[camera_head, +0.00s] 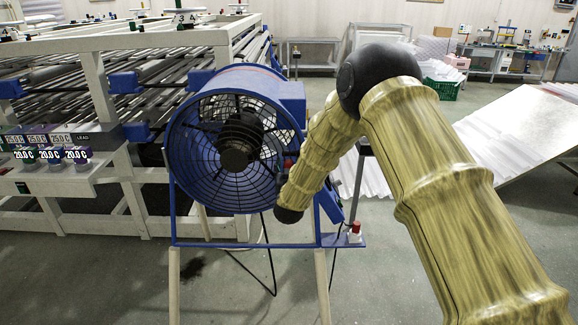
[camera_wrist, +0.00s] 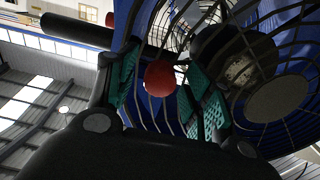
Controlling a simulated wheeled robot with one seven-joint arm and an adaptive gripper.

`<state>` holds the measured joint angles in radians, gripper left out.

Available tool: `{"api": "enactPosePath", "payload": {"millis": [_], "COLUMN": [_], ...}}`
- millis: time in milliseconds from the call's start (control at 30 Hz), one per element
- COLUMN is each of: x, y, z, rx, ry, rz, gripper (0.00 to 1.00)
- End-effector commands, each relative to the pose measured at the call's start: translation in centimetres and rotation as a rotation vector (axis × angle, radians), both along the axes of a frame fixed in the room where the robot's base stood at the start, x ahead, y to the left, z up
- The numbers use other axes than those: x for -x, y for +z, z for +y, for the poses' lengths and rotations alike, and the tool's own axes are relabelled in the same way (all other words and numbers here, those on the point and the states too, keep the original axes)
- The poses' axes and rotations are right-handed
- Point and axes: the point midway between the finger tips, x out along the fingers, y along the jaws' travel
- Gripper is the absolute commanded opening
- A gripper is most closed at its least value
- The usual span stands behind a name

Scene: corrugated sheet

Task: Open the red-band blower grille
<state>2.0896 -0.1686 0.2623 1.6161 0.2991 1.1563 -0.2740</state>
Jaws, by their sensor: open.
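The blower (camera_head: 236,140) is a blue drum on a stand, with a red band (camera_head: 245,68) along its top edge. Its round wire grille (camera_head: 215,165) covers the front in the head view; whether there is a small gap at its edge I cannot tell. In the wrist view, the grille (camera_wrist: 290,125) fills the right side. A red ball-shaped knob (camera_wrist: 160,78) shows between the teal-padded fingers of my gripper (camera_wrist: 162,70). The fingers are apart; contact with the knob is not clear. In the head view, my arm mostly hides my gripper at the blower's right edge.
A white-framed machine (camera_head: 110,85) with rollers stands close on the left. Blue stand bars and a small red button (camera_head: 355,228) are below right of the blower. Cables hang beneath it. White sheets (camera_head: 515,130) lie at right. Grey floor (camera_head: 405,235) is open between.

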Motion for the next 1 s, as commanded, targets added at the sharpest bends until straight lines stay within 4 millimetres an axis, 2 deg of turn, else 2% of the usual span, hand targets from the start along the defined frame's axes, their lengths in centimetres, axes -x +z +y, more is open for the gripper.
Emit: {"api": "enactPosePath", "payload": {"millis": [300,367,600,867,1000], "x": [-0.3,-0.2,-0.2,0.0,0.7], "y": [0.0,0.0,0.0,0.0,0.0], "z": [0.0,0.0,0.0,-0.4,-1.8], "rx": [0.000,0.000,0.000,0.000,0.001], "ry": [0.000,0.000,0.000,-0.011,-0.054], "rz": [-0.001,-0.001,-0.001,0.000,0.000], "gripper": [0.51,0.42,0.00,0.00,0.00]}}
